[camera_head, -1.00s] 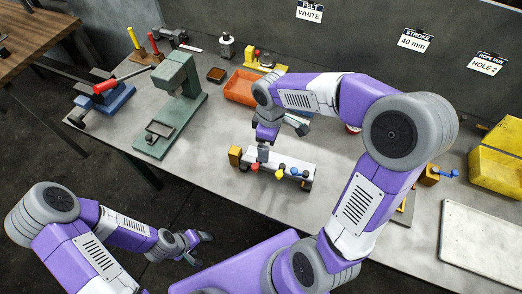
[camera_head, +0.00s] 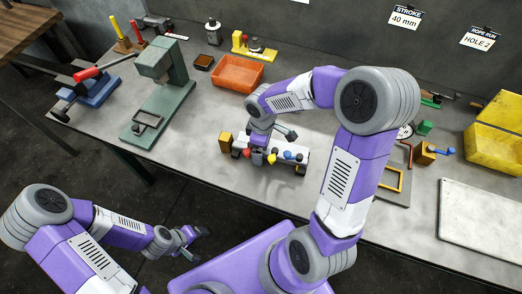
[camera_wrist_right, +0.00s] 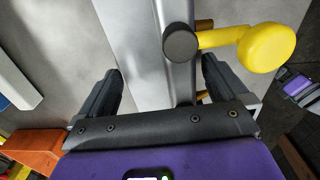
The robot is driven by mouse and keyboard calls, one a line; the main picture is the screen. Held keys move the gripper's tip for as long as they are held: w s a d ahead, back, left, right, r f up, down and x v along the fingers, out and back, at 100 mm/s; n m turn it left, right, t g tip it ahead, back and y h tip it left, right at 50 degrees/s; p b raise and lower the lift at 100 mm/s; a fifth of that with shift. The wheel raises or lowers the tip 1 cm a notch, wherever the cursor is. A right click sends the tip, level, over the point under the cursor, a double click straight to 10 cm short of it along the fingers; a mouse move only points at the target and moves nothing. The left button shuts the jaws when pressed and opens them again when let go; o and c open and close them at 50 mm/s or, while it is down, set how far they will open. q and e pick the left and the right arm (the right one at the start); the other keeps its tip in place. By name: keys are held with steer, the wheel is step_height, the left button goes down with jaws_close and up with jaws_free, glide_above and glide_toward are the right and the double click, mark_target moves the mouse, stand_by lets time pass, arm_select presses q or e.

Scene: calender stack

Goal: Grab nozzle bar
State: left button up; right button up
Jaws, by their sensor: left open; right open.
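The nozzle bar (camera_head: 290,155) is a pale grey bar on the table, with red, yellow and blue knobs along its front side. My right gripper (camera_head: 262,152) is over its left-middle part, pointing down. In the right wrist view the silver bar (camera_wrist_right: 176,75) runs between the two open fingers of my right gripper (camera_wrist_right: 160,88), with a yellow knob (camera_wrist_right: 265,47) on its right side. I see no clear grip on it. My left gripper (camera_head: 195,243) is open and empty, in front of the table and away from the bar.
A green press (camera_head: 160,90) stands to the left. A yellow bin (camera_head: 497,145) and a white board (camera_head: 485,225) are at the right. Bare table lies in front of the bar.

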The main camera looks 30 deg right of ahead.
steer(key=shift+r, duration=0.1)
steer(key=c, duration=1.7)
steer(key=shift+w, duration=0.1)
steer(key=shift+c, duration=0.2)
